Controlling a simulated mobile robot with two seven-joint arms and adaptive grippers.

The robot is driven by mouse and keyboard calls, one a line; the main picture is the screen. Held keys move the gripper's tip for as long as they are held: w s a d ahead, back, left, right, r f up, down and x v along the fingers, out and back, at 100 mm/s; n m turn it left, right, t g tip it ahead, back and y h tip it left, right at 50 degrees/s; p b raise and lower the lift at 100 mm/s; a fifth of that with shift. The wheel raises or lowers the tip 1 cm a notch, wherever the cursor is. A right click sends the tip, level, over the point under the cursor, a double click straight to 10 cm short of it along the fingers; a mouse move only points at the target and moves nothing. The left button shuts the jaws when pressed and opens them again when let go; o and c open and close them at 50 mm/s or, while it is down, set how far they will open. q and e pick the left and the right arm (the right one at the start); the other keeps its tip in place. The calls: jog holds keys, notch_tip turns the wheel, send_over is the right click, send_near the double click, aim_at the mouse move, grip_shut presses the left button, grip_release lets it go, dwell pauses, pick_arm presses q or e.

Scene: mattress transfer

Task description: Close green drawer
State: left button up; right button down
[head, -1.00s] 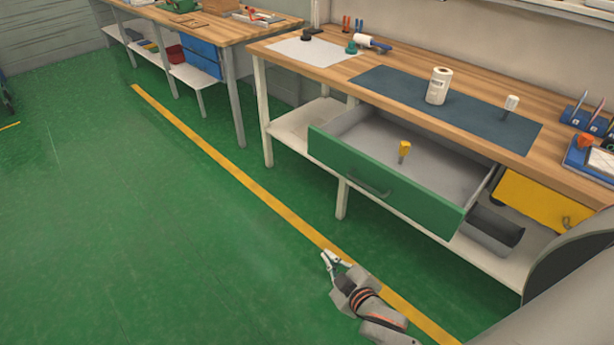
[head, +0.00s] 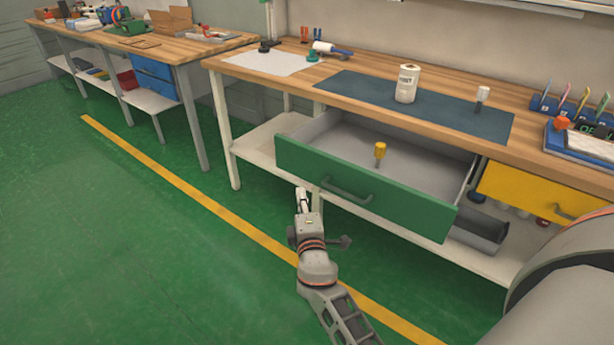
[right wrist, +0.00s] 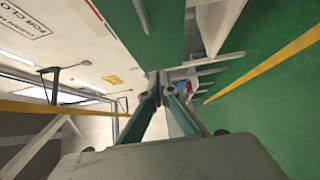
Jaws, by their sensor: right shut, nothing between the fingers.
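The green drawer (head: 400,208) hangs open, pulled out from under the workbench. A dark bar handle (head: 347,190) is on its front. A yellow-topped object (head: 380,152) stands inside on the grey floor. My right gripper (head: 302,194) is shut and empty, just in front of the drawer front, left of the handle. In the right wrist view the shut fingers (right wrist: 162,84) point toward the green drawer front (right wrist: 162,35); whether they touch it I cannot tell. My left gripper is not in view.
A yellow drawer (head: 530,192) is right of the green one, above a grey bin (head: 478,230) on the lower shelf. The workbench top (head: 250,72) carries a paper roll (head: 407,84) and tools. Green floor (head: 110,240) is free at left.

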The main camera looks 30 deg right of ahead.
aim_at(306, 167)
jog(key=x, duration=0.2)
jog(key=d+x, duration=0.1)
jog(key=x, duration=0.2)
jog(key=d+x, duration=0.1)
jog(key=x, duration=0.2)
jog(key=shift+s, duration=0.25)
jog(key=shift+w+d, duration=0.1)
jog(key=shift+d, duration=0.2)
jog(key=shift+w+d+f, duration=0.1)
jog(key=shift+d, duration=0.15)
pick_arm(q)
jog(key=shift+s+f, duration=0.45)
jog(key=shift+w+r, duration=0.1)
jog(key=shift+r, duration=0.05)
pick_arm(e)
jog(key=shift+d, duration=0.1)
